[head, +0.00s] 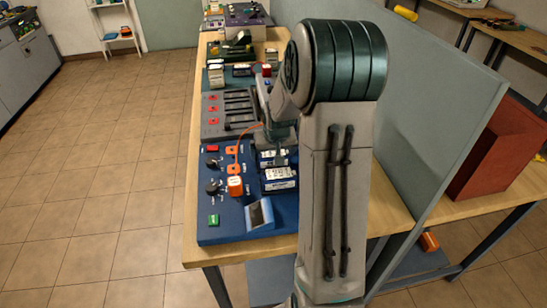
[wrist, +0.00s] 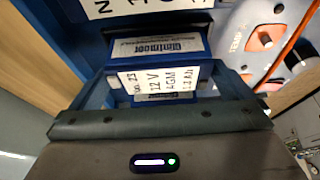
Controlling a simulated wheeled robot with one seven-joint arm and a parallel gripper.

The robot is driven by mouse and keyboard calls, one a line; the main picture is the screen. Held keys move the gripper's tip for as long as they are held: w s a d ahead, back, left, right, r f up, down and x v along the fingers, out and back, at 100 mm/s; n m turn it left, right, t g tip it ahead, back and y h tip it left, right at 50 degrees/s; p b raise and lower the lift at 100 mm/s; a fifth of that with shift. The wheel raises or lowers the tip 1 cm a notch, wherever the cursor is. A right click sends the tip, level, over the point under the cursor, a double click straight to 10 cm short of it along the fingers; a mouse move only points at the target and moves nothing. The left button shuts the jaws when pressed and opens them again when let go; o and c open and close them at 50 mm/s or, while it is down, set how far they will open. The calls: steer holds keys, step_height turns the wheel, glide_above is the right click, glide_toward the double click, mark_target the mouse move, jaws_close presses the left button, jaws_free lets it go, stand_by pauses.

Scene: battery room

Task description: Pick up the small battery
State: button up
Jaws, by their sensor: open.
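The small battery (wrist: 160,82) has a white label reading 12 V AGM and sits in a blue surround in the wrist view. In the head view the small battery (head: 273,158) is partly hidden under my gripper (head: 277,136). In the wrist view my gripper (wrist: 160,100) is open, with its fingers on either side of the small battery. I cannot tell whether the fingers touch it. A larger battery (head: 278,180) with a white label stands just nearer on the blue panel (head: 223,228).
An orange-and-white block (head: 235,186), an orange cable (head: 238,148) and a tilted display (head: 260,214) are on the panel. A grey rack with dark slots (head: 215,118) lies farther back. A green partition (head: 425,110) borders the bench on the right.

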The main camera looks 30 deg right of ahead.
steer(key=c, duration=1.2)
steer(key=shift+r, duration=0.2)
